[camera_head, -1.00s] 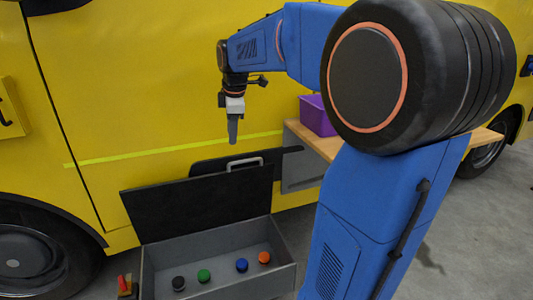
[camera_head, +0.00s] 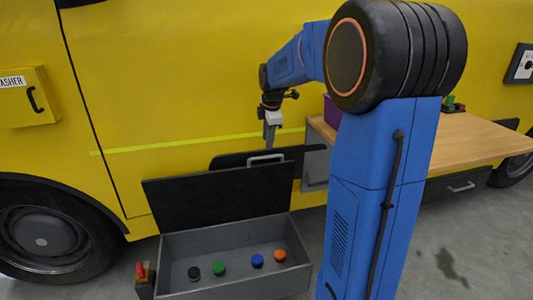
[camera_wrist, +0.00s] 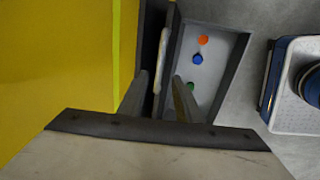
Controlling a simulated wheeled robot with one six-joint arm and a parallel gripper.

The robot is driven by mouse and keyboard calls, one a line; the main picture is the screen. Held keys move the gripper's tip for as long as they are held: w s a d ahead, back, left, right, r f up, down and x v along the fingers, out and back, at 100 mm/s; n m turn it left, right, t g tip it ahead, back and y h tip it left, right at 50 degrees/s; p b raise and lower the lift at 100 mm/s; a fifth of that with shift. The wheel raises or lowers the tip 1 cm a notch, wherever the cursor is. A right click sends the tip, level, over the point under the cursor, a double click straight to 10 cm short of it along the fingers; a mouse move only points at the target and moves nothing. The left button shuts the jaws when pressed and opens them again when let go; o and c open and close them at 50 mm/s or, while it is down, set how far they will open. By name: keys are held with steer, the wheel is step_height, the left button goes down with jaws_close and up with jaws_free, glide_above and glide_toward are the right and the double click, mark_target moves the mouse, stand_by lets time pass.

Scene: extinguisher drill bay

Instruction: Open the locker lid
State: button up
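The locker (camera_head: 232,244) is a low grey open-topped box on the floor by the yellow vehicle. Its black lid (camera_head: 215,197) stands raised at the back, leaning up toward the vehicle, so the inside shows. A pale bar handle (camera_head: 266,158) is near the lid's upper edge. My gripper (camera_head: 269,143) points down just above the handle in the head view, empty. In the wrist view my gripper's (camera_wrist: 160,97) two fingers are apart, with the pale handle (camera_wrist: 161,60) beyond and between them; I cannot tell whether they touch it.
Black, green, blue and orange round pieces (camera_head: 219,268) lie in the locker. A small red-topped object (camera_head: 142,272) stands left of it. A wooden bench (camera_head: 460,140) with a purple bin (camera_head: 332,110) is at the right. A yellow wall box (camera_head: 25,97) is at the left.

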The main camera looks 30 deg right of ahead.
steer(key=x, duration=0.8)
steer(key=shift+c, duration=0.3)
steer(key=shift+r, duration=0.1)
jaws_close()
steer(key=shift+s+a, duration=0.1)
